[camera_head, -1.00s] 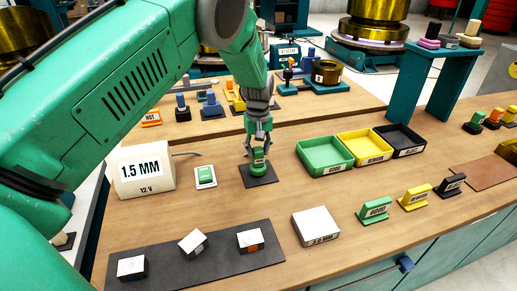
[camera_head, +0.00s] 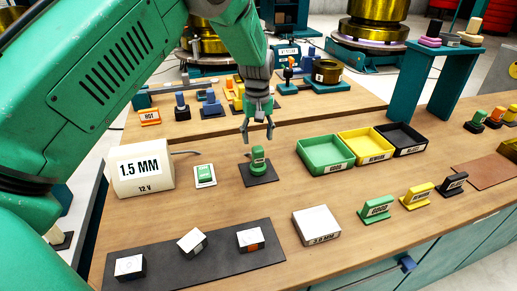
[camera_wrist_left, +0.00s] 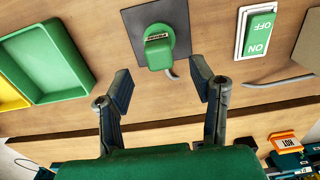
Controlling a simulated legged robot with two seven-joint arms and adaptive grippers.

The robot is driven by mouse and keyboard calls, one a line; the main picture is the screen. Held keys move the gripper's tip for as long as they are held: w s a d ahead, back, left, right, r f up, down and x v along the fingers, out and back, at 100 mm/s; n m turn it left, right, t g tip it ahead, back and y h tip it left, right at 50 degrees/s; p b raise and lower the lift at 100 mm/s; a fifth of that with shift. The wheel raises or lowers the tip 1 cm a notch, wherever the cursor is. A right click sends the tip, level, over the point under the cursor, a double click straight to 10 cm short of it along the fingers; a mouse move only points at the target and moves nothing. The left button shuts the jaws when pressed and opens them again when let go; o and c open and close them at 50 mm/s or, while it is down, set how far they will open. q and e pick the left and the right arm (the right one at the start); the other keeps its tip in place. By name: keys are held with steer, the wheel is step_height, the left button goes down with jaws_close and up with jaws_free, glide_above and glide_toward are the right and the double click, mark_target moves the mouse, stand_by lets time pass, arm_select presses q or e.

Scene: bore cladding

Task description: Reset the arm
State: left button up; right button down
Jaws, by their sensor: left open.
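My left gripper (camera_head: 258,134) is open and empty. It hangs above the wooden bench, just over and behind a green upright handle (camera_head: 258,160) on a dark square plate (camera_head: 262,175). In the left wrist view the open fingers (camera_wrist_left: 162,90) stand apart, and the green handle (camera_wrist_left: 158,47) is beyond them, not touched. My green left arm (camera_head: 90,90) fills the upper left of the head view. My right gripper does not show.
A white 1.5 MM box (camera_head: 142,170) and a green switch (camera_head: 204,175) stand left of the handle. Green (camera_head: 325,154), yellow (camera_head: 367,146) and black (camera_head: 402,138) trays sit to the right. A dark mat (camera_head: 195,262) with several small blocks lies in front.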

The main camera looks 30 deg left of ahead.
arm_select(q)
step_height(320, 180, up, 8)
steer(key=shift+r, duration=0.25)
